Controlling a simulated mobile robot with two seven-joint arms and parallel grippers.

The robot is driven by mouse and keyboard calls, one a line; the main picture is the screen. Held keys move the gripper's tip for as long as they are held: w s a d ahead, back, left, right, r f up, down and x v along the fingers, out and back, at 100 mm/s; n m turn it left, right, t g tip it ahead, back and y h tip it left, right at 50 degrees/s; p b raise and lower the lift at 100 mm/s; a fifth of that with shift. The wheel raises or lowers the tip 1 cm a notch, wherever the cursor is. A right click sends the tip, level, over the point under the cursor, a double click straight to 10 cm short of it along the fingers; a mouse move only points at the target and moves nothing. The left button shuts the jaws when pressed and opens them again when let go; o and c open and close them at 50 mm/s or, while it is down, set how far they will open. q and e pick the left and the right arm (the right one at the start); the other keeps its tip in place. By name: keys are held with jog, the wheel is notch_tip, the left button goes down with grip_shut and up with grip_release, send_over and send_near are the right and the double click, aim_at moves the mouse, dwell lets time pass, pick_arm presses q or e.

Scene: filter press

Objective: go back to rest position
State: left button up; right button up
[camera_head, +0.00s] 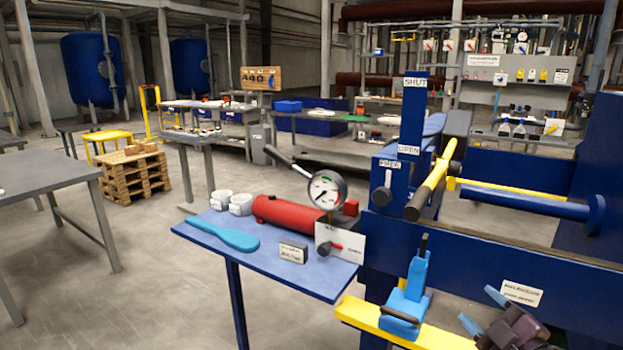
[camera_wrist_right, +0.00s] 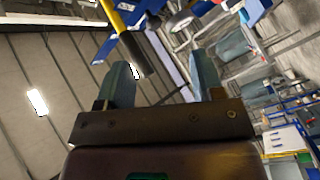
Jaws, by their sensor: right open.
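My right gripper (camera_head: 482,310) is at the lower right of the head view, in front of the blue press frame (camera_head: 480,245). Its two blue fingertips are apart with nothing between them. In the right wrist view the gripper (camera_wrist_right: 160,76) also shows open and empty. A yellow lever with a dark end (camera_head: 433,178) stands above and beyond it, apart from the gripper; a yellow bar with a dark end (camera_wrist_right: 125,38) shows past the fingers in the wrist view. My left gripper is not in view.
Left of the gripper, a blue handle piece (camera_head: 412,285) stands on a yellow beam (camera_head: 360,312). A blue side shelf (camera_head: 215,232) holds a red cylinder (camera_head: 285,213), a gauge (camera_head: 325,190), white cups and a blue paddle (camera_head: 233,233). The floor at left is open beside a grey table (camera_head: 50,172).

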jog(key=s+a+f+m+g+h+p, duration=0.2)
jog(key=s+f+m+g, duration=0.4)
jog(key=s+f, duration=1.9)
jog(key=s+a+m+h, duration=0.1)
jog(key=m+h, duration=0.1)
jog(key=m, duration=0.4)
jog(key=shift+s+m+g+h, duration=0.3)
jog(key=shift+g+h, duration=0.1)
jog(key=shift+a, duration=0.1)
